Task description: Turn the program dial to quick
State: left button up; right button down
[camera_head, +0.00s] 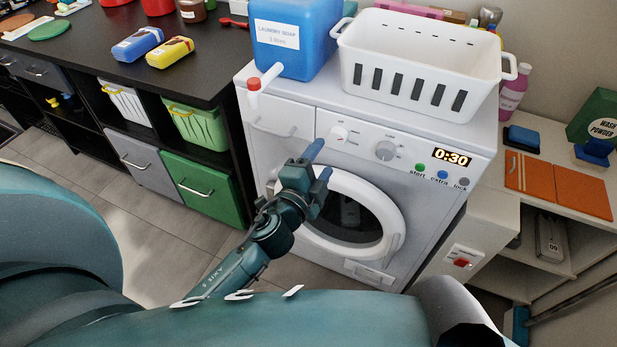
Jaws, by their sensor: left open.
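A white washing machine (440,240) stands in the middle, its front panel facing me. Its panel has a smaller white dial (338,133) on the left and a larger grey dial (387,150) to its right. Their labels are too small to read, so I cannot tell which is the program dial or where each points. The display (452,158) reads 0:30. My left gripper (319,163) is open and empty in front of the machine, below and left of the smaller dial, with its blue fingertips apart. My right gripper is not in view.
Start, extra and lock buttons (442,174) sit under the display. The round door (350,215) is below the panel. A blue soap container (293,40) with a red-capped spout (254,92) and a white basket (425,60) stand on top. The spout overhangs the front.

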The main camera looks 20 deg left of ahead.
pick_arm(q)
jog(key=s, duration=0.6)
jog(key=shift+s+a+r+b, duration=0.15)
jog(key=shift+a+r+b, duration=0.05)
jog(key=shift+b, duration=0.1)
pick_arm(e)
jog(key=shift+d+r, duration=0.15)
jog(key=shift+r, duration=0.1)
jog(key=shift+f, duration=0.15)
